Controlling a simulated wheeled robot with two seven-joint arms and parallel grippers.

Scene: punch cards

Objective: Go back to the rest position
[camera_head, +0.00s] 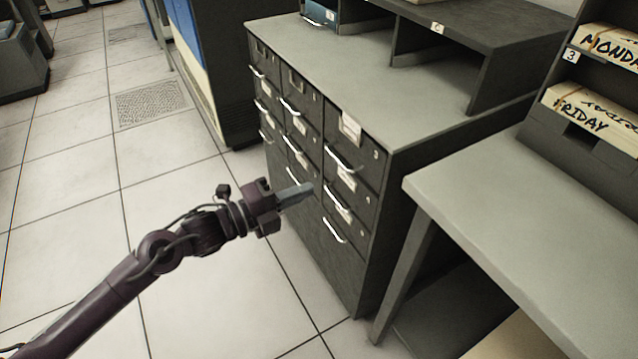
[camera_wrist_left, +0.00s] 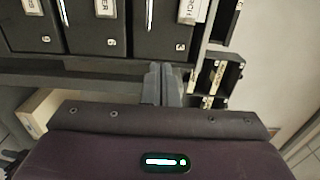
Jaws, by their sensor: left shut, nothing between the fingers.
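My left gripper (camera_head: 295,195) is in the middle of the head view, in front of the dark drawer cabinet (camera_head: 345,275). Its grey fingers are shut with nothing between them and point toward the drawer fronts. In the left wrist view the shut fingers (camera_wrist_left: 166,84) show at the centre, below the drawer fronts (camera_wrist_left: 160,30). I cannot tell from these views whether the fingertips touch the cabinet. My right gripper is in neither view.
A grey table (camera_head: 530,215) stands at the right, with a rack (camera_head: 570,140) holding card trays marked FRIDAY (camera_head: 590,115) and MONDAY (camera_head: 612,45). Open shelving (camera_head: 470,45) sits on the cabinet. Tiled floor (camera_head: 70,215) is clear at the left.

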